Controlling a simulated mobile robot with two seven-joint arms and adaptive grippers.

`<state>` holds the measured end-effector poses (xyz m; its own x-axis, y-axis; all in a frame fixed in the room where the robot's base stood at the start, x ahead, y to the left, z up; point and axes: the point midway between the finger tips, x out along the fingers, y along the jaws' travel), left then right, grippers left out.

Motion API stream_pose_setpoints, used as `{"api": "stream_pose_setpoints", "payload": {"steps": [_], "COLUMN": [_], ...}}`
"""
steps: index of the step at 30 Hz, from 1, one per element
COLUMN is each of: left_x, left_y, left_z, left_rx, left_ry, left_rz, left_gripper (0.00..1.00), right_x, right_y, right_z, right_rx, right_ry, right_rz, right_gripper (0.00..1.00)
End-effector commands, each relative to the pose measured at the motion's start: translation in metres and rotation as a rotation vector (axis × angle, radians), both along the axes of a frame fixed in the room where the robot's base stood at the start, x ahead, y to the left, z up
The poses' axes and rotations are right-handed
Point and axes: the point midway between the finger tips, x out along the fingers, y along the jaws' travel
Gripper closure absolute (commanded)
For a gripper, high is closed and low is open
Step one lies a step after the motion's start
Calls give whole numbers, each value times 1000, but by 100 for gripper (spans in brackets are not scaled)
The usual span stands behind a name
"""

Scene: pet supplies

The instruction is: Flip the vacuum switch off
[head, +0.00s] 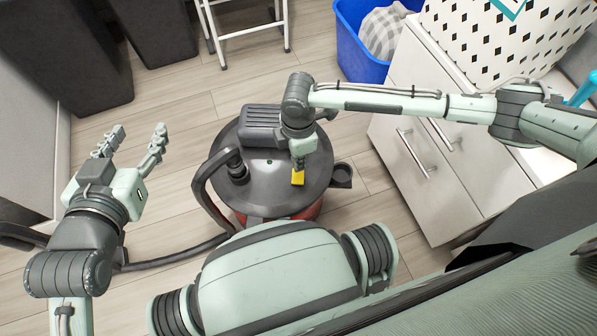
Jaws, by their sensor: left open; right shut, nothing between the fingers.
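The vacuum (255,192) stands on the floor in the middle, with a round dark grey lid and a red body below. My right gripper (298,163) is shut and empty, pointing down at the far end of the yellow switch. It partly hides the switch, and I cannot tell whether the fingertips touch it. My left gripper (139,138) is open and empty over the floor, left of the vacuum.
A black hose (198,188) curves from the lid down to the floor on the left. A white drawer cabinet (435,165) stands at right, below my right arm. A blue bin (359,58) and a white stool frame (247,33) are behind. Floor between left gripper and vacuum is clear.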

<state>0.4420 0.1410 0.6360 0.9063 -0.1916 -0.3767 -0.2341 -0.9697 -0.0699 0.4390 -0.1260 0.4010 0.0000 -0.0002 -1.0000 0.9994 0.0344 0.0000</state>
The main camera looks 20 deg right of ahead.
Motion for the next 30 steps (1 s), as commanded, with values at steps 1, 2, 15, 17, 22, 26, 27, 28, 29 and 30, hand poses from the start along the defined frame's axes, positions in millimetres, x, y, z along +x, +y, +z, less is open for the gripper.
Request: {"api": "stream_pose_setpoints", "payload": {"steps": [1, 2, 15, 17, 22, 26, 27, 28, 29, 30], "left_x": [-1, -2, -15, -17, -24, -29, -31, -32, -33, -35], "left_y": [3, 4, 24, 27, 36, 42, 44, 46, 47, 49], "left_z": [-3, -4, -29, -33, -41, -47, -49, -51, -52, -54], "left_rx": [8, 11, 65, 72, 92, 108, 112, 115, 119, 123], "left_ry": [17, 26, 162, 181, 234, 274, 286, 296, 305, 318], "left_rz": [4, 6, 43, 48, 63, 75, 79, 82, 84, 87], "left_gripper": [50, 50, 50, 50, 50, 50, 50, 50, 50, 50], "right_x": [0, 0, 0, 0, 0, 0, 0, 0, 0, 0], "right_y": [0, 0, 0, 0, 0, 0, 0, 0, 0, 0], "right_z": [1, 2, 7, 7, 9, 11, 11, 11, 12, 12], "right_rx": [0, 0, 0, 0, 0, 0, 0, 0, 0, 0], "right_ry": [0, 0, 0, 0, 0, 0, 0, 0, 0, 0], "right_rz": [0, 0, 0, 0, 0, 0, 0, 0, 0, 0], "right_gripper": [100, 100, 100, 100, 100, 100, 100, 100, 100, 100]}}
